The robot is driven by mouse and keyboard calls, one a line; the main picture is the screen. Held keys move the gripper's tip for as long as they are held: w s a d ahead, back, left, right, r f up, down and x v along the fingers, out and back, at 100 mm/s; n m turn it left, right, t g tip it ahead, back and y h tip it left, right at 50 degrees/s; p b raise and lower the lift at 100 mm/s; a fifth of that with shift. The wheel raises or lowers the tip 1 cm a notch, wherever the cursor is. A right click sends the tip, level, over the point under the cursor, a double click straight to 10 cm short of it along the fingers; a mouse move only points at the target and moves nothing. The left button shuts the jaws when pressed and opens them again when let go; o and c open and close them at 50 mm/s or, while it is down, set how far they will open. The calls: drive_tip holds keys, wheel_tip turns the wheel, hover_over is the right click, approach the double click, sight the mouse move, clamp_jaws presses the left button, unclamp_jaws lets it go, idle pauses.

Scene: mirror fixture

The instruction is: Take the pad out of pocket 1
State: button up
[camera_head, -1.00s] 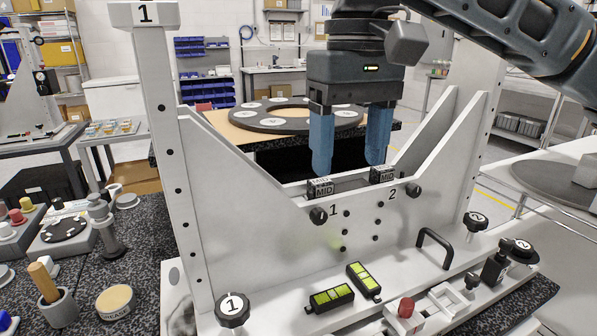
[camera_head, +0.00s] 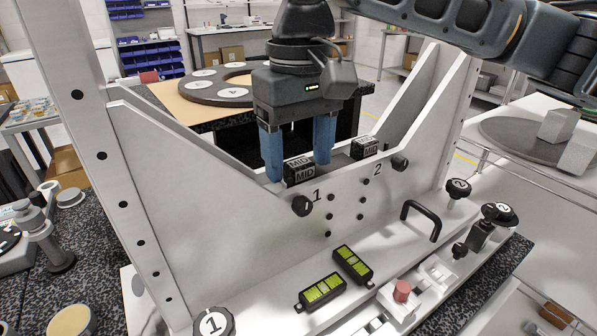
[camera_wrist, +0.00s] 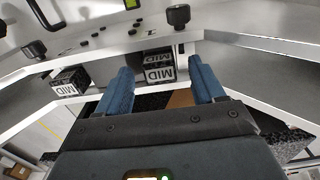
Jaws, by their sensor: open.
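A black block-shaped pad marked MID (camera_head: 300,172) sits in pocket 1, at the top edge of the white fixture wall (camera_head: 240,225), beside the printed 1. My gripper (camera_head: 297,166) is open, its blue fingers pointing down, one on each side of this pad. In the wrist view the same pad (camera_wrist: 158,68) shows between the spread fingertips (camera_wrist: 160,74). I cannot tell whether the fingers touch it. A second MID pad (camera_head: 364,147) sits in pocket 2 to the right; the wrist view shows it at left (camera_wrist: 70,81).
Black knobs (camera_head: 302,206) (camera_head: 399,163) stick out of the wall below the pockets. Sloping side plates (camera_head: 425,95) rise on both sides. A black handle (camera_head: 421,218), two green levels (camera_head: 322,291) and a red-topped button (camera_head: 402,290) are on the front ledge.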

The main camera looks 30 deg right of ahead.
drive_tip(key=shift+f, duration=0.5)
drive_tip(key=c, duration=1.1)
